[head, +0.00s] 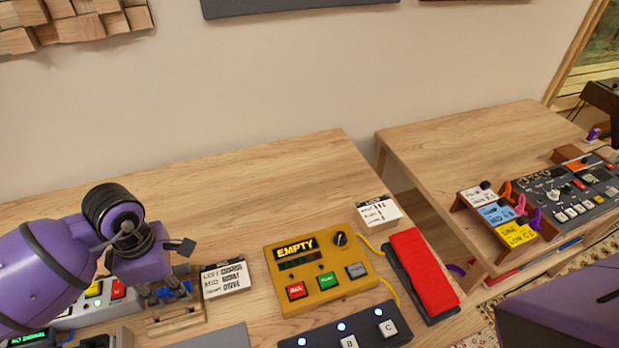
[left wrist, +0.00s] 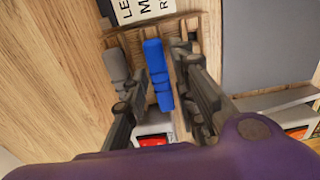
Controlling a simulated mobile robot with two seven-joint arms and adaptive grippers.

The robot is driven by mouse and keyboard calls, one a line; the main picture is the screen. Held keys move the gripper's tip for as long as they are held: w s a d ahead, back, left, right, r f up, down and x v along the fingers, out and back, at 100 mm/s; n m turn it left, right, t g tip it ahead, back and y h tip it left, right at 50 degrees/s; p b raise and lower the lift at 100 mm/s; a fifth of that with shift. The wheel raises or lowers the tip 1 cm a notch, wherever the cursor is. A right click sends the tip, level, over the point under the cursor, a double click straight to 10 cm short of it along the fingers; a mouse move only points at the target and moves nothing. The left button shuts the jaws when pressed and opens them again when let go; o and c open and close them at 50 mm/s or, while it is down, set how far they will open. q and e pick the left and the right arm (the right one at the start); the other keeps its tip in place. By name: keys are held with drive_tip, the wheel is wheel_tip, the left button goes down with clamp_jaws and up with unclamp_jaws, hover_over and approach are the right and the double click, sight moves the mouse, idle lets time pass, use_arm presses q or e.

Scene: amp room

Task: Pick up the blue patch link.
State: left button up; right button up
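The blue patch link (left wrist: 156,70) is a blue rod lying in a small wooden holder (head: 176,323) on the table. In the left wrist view it lies between the two fingers of my left gripper (left wrist: 161,82). The fingers are apart, and wood shows between the link and the right-hand finger. I cannot tell whether the left-hand finger touches the link. A grey link (left wrist: 115,68) lies just left of it. In the head view my left gripper (head: 168,290) points down over the holder, hiding most of the link. My right gripper is out of view.
A lettered card (head: 225,278) lies right of the holder. A yellow box marked EMPTY (head: 320,268), a pedal board (head: 350,328) and a red-topped pedal (head: 424,270) stand further right. The back of the table is clear. A second table (head: 460,150) holds more gear.

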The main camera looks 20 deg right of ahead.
use_arm(q)
drive_tip(key=shift+f, duration=0.25)
drive_tip(key=shift+c, duration=0.5)
clamp_jaws()
